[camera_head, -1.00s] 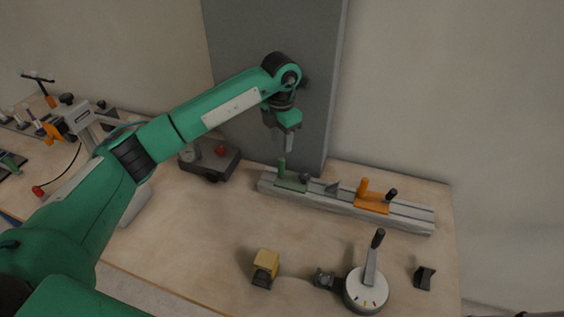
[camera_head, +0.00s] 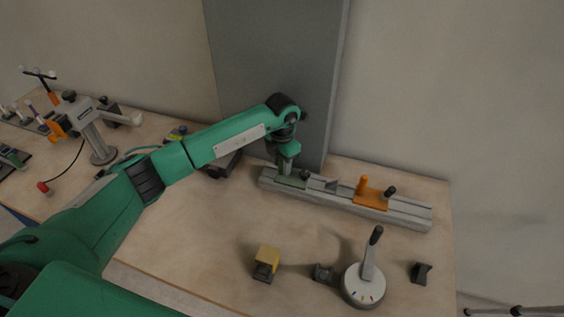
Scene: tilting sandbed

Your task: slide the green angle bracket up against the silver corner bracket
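The green angle bracket (camera_head: 297,182) sits near the left end of a grey rail (camera_head: 408,217). The silver corner bracket (camera_head: 331,186) stands on the same rail to its right, with a gap between them. My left gripper (camera_head: 286,167) is lowered at the upright part of the green bracket and hides it. The fingers are too small to show whether they are open or closed on it. A dark knob (camera_head: 305,175) shows on the green bracket's right side. My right gripper is not in view.
An orange carriage (camera_head: 371,199) sits on the rail right of the silver bracket. In front are a yellow-topped block (camera_head: 267,257), a round dial with a lever (camera_head: 362,287) and a small black block (camera_head: 421,273). A grey column (camera_head: 270,60) rises behind the rail.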

